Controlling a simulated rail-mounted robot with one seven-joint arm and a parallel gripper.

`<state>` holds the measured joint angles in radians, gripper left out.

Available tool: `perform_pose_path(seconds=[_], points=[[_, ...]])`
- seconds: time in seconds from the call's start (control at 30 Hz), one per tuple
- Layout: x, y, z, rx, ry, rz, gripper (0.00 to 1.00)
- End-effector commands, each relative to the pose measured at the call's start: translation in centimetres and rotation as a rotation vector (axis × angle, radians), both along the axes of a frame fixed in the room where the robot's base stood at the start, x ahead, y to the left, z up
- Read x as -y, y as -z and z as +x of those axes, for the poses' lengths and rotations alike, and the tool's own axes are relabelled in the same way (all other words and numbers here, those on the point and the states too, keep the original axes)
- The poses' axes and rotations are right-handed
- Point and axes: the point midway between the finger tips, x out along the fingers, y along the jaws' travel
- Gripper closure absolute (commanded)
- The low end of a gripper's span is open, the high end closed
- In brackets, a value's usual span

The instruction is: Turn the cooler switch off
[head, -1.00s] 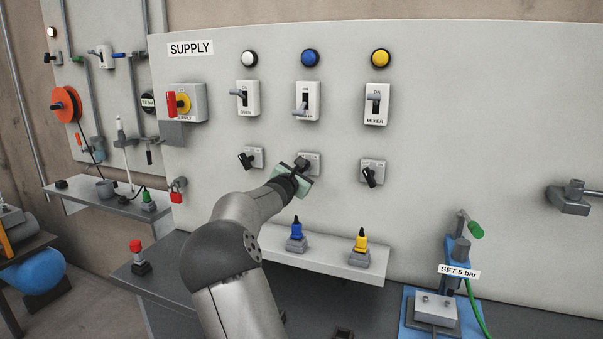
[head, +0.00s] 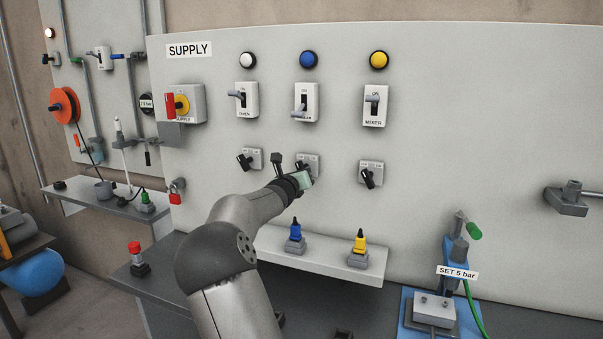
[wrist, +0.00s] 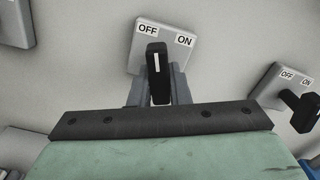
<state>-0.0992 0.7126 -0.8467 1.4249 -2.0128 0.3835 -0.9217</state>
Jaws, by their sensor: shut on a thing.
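The middle column of the SUPPLY panel has a blue lamp (head: 309,60), a lever switch (head: 305,102) with its lever down, and a small rotary switch (head: 311,161). Its lettering is only partly readable in the head view. My gripper (head: 290,164) is at this rotary switch, with one finger sticking up at its left. In the wrist view the black knob (wrist: 155,73) with a white line stands between the two grey fingers (wrist: 158,92), which are shut on it. The switch plate (wrist: 176,52) is tilted and shows OFF at left and ON at right. The knob's base is partly hidden.
Similar rotary switches sit left (head: 249,159) and right (head: 370,173) of mine, close by. A shelf (head: 335,262) below carries a blue-topped (head: 295,235) and a yellow-topped (head: 359,243) device. A red main handle (head: 170,105) is at upper left. The panel's right part is mostly clear.

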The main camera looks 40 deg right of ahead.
Motion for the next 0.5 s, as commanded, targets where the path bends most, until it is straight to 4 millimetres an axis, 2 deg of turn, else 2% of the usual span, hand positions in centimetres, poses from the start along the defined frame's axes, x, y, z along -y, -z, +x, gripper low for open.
perform_pose_path(seconds=[0.5], points=[[0.02, -0.03, -0.07, -0.141, -0.001, -0.089, 1.0]])
